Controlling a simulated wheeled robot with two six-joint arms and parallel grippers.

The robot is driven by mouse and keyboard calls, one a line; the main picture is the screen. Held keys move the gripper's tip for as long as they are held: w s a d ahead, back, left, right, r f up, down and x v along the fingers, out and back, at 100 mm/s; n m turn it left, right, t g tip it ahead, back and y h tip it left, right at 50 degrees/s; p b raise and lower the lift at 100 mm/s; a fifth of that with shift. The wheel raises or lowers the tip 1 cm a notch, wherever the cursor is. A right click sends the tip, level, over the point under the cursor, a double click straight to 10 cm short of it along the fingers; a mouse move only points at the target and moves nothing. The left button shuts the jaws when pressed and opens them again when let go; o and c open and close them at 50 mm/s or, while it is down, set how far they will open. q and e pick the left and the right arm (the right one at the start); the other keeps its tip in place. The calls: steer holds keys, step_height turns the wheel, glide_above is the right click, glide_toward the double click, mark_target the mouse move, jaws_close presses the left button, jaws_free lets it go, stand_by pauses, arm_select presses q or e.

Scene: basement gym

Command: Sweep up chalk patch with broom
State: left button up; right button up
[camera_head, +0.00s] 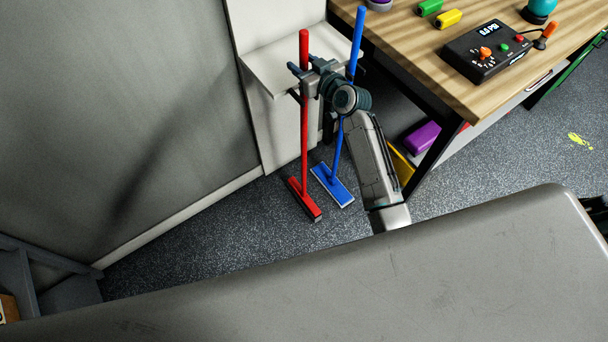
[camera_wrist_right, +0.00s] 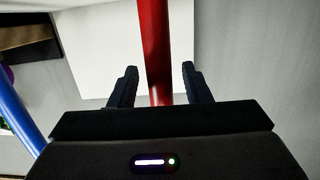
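A red broom (camera_head: 304,130) stands upright against the ledge by the wall, its red head (camera_head: 305,200) on the floor. My right gripper (camera_head: 304,76) is at the upper part of its handle. In the right wrist view, the red handle (camera_wrist_right: 156,55) passes between the two fingers of the right gripper (camera_wrist_right: 159,88), with gaps on both sides, so the gripper is open around it. A yellow-green chalk patch (camera_head: 580,140) lies on the dark floor at the far right. My left gripper is not in view.
A blue broom or mop (camera_head: 337,150) leans just right of the red one; its handle also shows in the right wrist view (camera_wrist_right: 18,118). A white ledge (camera_head: 270,72) is behind. A wooden table (camera_head: 410,32) with a black device (camera_head: 485,50) stands right. Purple and yellow items are underneath.

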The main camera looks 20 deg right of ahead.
mark_target(307, 56)
jaws_close()
steer(key=shift+r, duration=0.15)
steer(key=shift+r, duration=0.15)
steer(key=shift+r+p, duration=0.2)
steer(key=shift+p, duration=0.1)
steer(key=shift+r+p, duration=0.75)
steer(key=shift+r, duration=0.4)
steer(key=shift+f+p+v, duration=0.2)
steer(key=shift+v, duration=1)
steer(key=shift+f+p+v, duration=0.15)
steer(key=shift+p+v, duration=0.05)
steer(key=shift+v, duration=1)
steer(key=f+v, duration=0.1)
steer(key=v, duration=0.8)
steer(key=shift+s+f+p, duration=0.2)
steer(key=shift+f+p, duration=0.1)
steer(key=shift+d, duration=0.15)
